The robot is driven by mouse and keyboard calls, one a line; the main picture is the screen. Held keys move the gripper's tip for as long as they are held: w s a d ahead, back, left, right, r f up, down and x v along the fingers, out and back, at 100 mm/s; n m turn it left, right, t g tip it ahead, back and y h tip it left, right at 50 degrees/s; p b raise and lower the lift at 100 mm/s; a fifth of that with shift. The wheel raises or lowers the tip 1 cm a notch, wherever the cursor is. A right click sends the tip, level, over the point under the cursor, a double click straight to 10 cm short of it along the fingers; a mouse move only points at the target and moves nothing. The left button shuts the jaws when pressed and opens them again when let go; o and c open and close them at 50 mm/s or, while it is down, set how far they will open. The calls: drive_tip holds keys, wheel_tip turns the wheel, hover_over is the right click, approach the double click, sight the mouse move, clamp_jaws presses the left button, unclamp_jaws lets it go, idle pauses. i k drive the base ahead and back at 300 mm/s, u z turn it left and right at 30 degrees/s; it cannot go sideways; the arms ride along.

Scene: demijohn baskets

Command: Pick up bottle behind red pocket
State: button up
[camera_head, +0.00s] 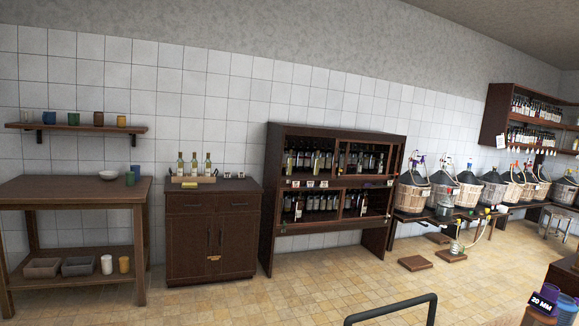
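Three pale bottles (194,164) with labels stand upright in a row on a small tray on the dark wooden cabinet. Many more bottles (310,160) stand in the two tiers of the large dark rack (273,195), with small pale tags along its middle shelf. Further bottles (535,107) fill the wall shelf at the right. I cannot make out a red pocket at this size, so I cannot tell which bottle stands behind it. My gripper is not in view.
A wooden table (65,190) stands at the left. Demijohns in baskets (412,198) line a bench at the right, with low wooden blocks (415,263) on the floor before it. A dark tubular rail (395,308) is in the near foreground. The middle tiled floor is clear.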

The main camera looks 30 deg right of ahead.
sight(290, 158)
drive_tip(key=z, duration=0.3)
drive_tip(key=i, duration=4.85)
drive_tip(key=z, duration=2)
